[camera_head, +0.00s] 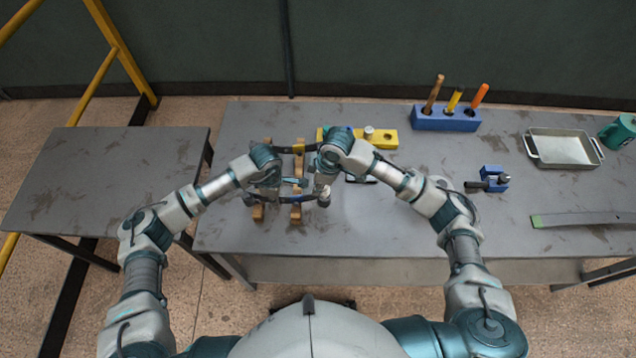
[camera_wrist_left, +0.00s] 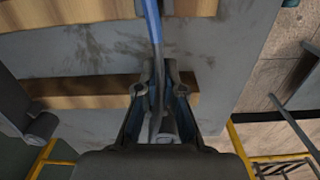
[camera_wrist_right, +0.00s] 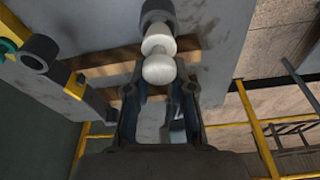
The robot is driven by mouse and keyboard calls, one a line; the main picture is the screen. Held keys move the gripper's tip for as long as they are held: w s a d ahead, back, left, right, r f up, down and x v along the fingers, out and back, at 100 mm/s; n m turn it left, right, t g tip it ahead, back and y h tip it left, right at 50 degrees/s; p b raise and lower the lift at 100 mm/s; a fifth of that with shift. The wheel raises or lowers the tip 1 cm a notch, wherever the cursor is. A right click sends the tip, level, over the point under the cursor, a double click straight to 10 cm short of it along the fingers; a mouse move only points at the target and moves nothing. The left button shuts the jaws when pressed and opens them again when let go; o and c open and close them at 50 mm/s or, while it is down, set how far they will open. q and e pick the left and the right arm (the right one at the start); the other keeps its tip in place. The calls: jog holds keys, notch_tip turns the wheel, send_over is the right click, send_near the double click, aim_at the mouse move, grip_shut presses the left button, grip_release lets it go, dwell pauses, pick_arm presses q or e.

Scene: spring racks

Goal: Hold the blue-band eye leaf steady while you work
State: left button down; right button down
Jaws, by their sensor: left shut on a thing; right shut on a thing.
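The blue-band eye leaf (camera_wrist_left: 152,22) is a dark strip with a blue stretch, seen end-on in the left wrist view. It lies across wooden blocks (camera_head: 297,208) on the table. My left gripper (camera_head: 268,187) is shut on the leaf; its fingers clasp both sides in the left wrist view (camera_wrist_left: 156,92). My right gripper (camera_head: 325,178) is shut on a white knobbed piece (camera_wrist_right: 158,68), upright between its fingers. The piece is beside or over a dark round eye (camera_wrist_right: 157,8); I cannot tell whether it enters it. The arms hide part of the leaf.
A second leaf with a yellow band (camera_head: 298,147) lies behind. A yellow block (camera_head: 388,138) stands behind my right gripper. A blue holder (camera_head: 445,121) with handles, a small blue tool (camera_head: 494,176), a metal tray (camera_head: 562,149) and a green-tipped strip (camera_head: 580,219) are right. The table's front middle is clear.

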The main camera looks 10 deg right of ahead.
jog(key=shift+d+x, duration=0.25)
jog(key=shift+x, duration=0.85)
dwell(0.5)
jog(key=c, duration=0.5)
grip_release()
jog(key=a+v, duration=0.1)
jog(key=v, duration=0.6)
jog(key=shift+a, duration=0.3)
jog(key=shift+w+r, duration=0.1)
